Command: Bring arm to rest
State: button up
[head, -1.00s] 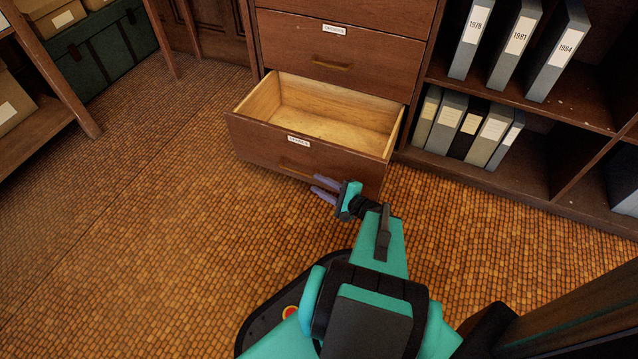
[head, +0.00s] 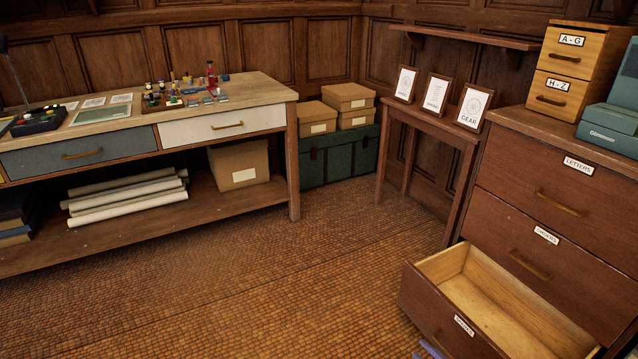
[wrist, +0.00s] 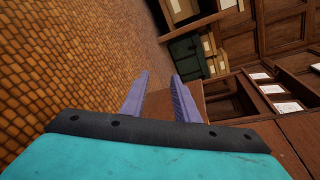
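My gripper (wrist: 160,76) shows in the wrist view with its two purple fingers apart and nothing between them. In the head view only a bit of a purple finger (head: 432,347) shows at the bottom edge, just in front of the open drawer. The rest of my arm is out of the head view. The bottom drawer (head: 422,303) of the brown cabinet (head: 500,170) is pulled out, and the part of its inside that shows is empty. I cannot tell whether a finger touches the drawer front.
A long workbench (head: 280,95) with small colored items stands at left. Boxes (head: 348,97) sit on a green trunk (head: 340,160) in the corner. A small table (head: 430,122) holds three framed cards. The tiled floor (head: 250,290) between them is clear.

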jog(key=s+a+r+n+g+y+p, duration=0.1)
jog(key=s+a+r+n+g+p, duration=0.2)
jog(key=a, duration=0.5)
jog(key=s+a+r+n+g+y+p, duration=0.1)
jog(key=a+n+g+y+p, duration=0.15)
jog(key=a+p, duration=0.35)
jog(key=s+a+r+n+g+y+p, duration=0.1)
jog(key=s+a+r+n+g+p, duration=0.2)
jog(key=a, duration=0.6)
jog(key=s+a+n+g+h+p, duration=0.2)
jog(key=s+n+g+p, duration=0.2)
jog(key=s+p, duration=0.15)
jog(key=s+a+n+g+h+p, duration=0.25)
jog(key=s+n+g+p, duration=0.2)
jog(key=s, duration=0.25)
jog(key=s+d+n+g+h, duration=0.2)
jog(key=s+d+h, duration=0.2)
jog(key=d, duration=0.8)
jog(key=shift+s+f+h, duration=0.2)
jog(key=shift+h, duration=1.1)
